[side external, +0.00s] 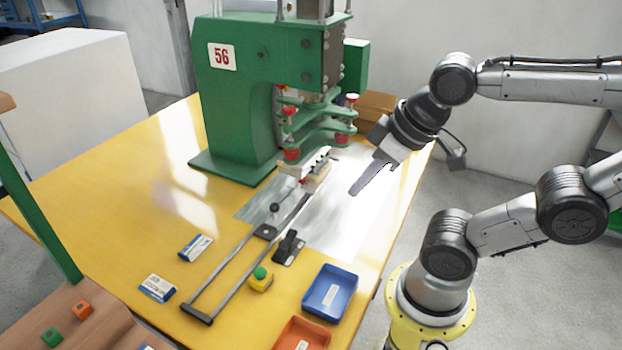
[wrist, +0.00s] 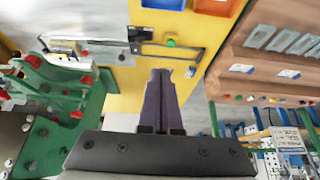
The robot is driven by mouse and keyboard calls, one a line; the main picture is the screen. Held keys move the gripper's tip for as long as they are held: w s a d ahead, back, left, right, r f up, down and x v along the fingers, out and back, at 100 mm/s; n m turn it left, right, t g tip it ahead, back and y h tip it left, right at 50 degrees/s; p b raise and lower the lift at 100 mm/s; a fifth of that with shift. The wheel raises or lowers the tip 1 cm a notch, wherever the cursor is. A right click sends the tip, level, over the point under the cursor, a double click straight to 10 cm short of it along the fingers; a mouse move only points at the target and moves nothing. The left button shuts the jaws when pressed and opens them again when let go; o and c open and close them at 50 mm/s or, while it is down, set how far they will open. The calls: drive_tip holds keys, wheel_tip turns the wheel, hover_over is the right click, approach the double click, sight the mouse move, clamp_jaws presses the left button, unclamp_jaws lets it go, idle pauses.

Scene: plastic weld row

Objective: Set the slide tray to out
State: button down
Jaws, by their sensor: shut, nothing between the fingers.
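The slide tray's rails (side external: 236,268) run from beneath the green press (side external: 237,95) toward the table's front and end at a dark crossbar. A cream and red block (side external: 317,174), seemingly on the tray, sits at the press end, under the press head. A black ball knob (side external: 274,208) stands on a dark plate on the rails. The rails also show in the wrist view (wrist: 180,60), left to right. My gripper (side external: 354,192) is shut and empty, above the table right of the press; its fingers (wrist: 160,75) point toward the rails in the wrist view.
A black lever block (side external: 288,247) and a green button on a yellow box (side external: 260,279) stand right of the rails. A blue bin (side external: 330,291) and an orange bin (side external: 302,334) are farther right. Two blue-white packets (side external: 158,287) lie left. The yellow table's left side is clear.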

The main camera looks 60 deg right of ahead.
drive_tip(key=c, duration=1.3)
unclamp_jaws()
drive_tip(key=o, duration=0.5)
drive_tip(key=r, duration=0.1)
drive_tip(key=w+r, duration=0.2)
drive_tip(key=shift+w+d+t, duration=0.15)
drive_tip(key=shift+d+t, duration=0.15)
drive_tip(key=shift+d, duration=0.05)
drive_tip(key=shift+o, duration=1.4)
drive_tip(key=shift+m+h, duration=0.4)
drive_tip(key=shift+h, duration=0.1)
drive_tip(key=w, duration=0.1)
drive_tip(key=w+r, duration=0.1)
drive_tip(key=w, duration=0.1)
drive_tip(key=w+d+r, duration=0.1)
drive_tip(key=shift+w+d+r, duration=0.1)
drive_tip(key=shift+w+r, duration=0.05)
drive_tip(key=shift+w, duration=0.25)
drive_tip(key=m+g+h, duration=0.1)
drive_tip(key=g, duration=0.6)
hover_over(274, 204)
drive_tip(key=a, duration=0.2)
wheel_tip(274, 204, down, 20)
drive_tip(key=f, duration=0.4)
drive_tip(key=d+f, duration=0.1)
drive_tip(key=f, duration=0.3)
drive_tip(key=d+f, duration=0.1)
drive_tip(key=f, duration=0.3)
drive_tip(key=shift+f, duration=0.35)
clamp_jaws()
